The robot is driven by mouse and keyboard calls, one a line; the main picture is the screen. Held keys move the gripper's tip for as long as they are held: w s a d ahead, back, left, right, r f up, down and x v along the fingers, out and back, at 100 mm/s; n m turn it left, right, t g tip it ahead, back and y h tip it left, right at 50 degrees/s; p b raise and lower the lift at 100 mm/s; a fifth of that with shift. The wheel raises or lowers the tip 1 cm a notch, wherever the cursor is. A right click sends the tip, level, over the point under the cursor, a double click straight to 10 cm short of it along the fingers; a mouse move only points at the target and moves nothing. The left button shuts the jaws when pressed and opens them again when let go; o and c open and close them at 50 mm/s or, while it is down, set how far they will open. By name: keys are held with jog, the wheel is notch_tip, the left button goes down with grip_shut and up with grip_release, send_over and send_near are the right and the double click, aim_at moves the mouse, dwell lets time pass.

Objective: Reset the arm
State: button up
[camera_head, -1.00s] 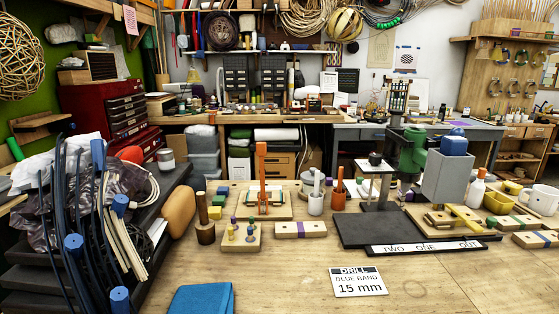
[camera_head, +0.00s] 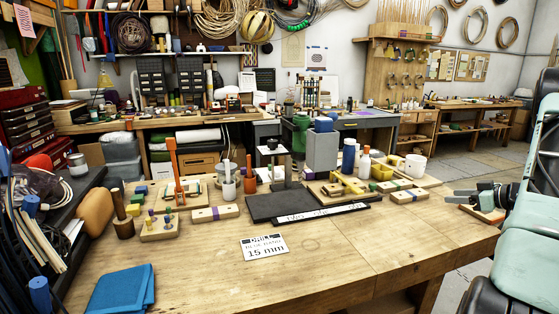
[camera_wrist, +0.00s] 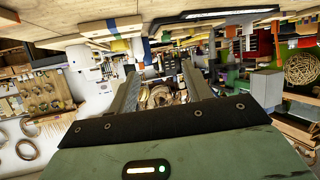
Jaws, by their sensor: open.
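My gripper (camera_head: 455,196) shows at the right of the head view, pointing left, beside the right edge of the workbench (camera_head: 370,240). A pale green link of my arm stands behind it at the far right. In the wrist view the two fingers of my gripper (camera_wrist: 160,82) are apart, with nothing held between them. The wrist picture looks upside down, with the bench top along its upper edge and the room beyond the fingers. A wooden block with a coloured band (camera_head: 488,214) lies close below my gripper; I cannot tell whether they touch.
The front middle of the bench is clear.

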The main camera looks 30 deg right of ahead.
jog(key=w+a+r+h, duration=0.1)
jog(key=w+a+r, duration=0.25)
jog(key=w, duration=0.35)
jog(key=w+a+r+h, duration=0.2)
jog(key=w+a, duration=0.3)
jog(key=w, duration=0.3)
jog(key=w+a+m+g, duration=0.15)
jog(key=w+a, duration=0.25)
jog(key=a, duration=0.5)
jog(key=s+a+g, duration=0.3)
jog(key=a+g, duration=0.1)
jog(key=a, duration=1.3)
jog(key=s+a+n+g+y, duration=0.1)
jog(key=s+a+n+g, duration=0.1)
jog(key=s+a, duration=0.7)
jog(key=s+a+f+n+g+y, duration=0.1)
jog(key=s+a+n+g, duration=0.2)
jog(key=s+a, duration=0.6)
jog(key=s+a+n+g+y, duration=0.1)
jog(key=s+a+n+g, duration=0.2)
jog(key=s+a, duration=0.6)
jog(key=a, duration=0.9)
jog(key=shift+s+f, duration=0.15)
jog(key=shift+s, duration=0.05)
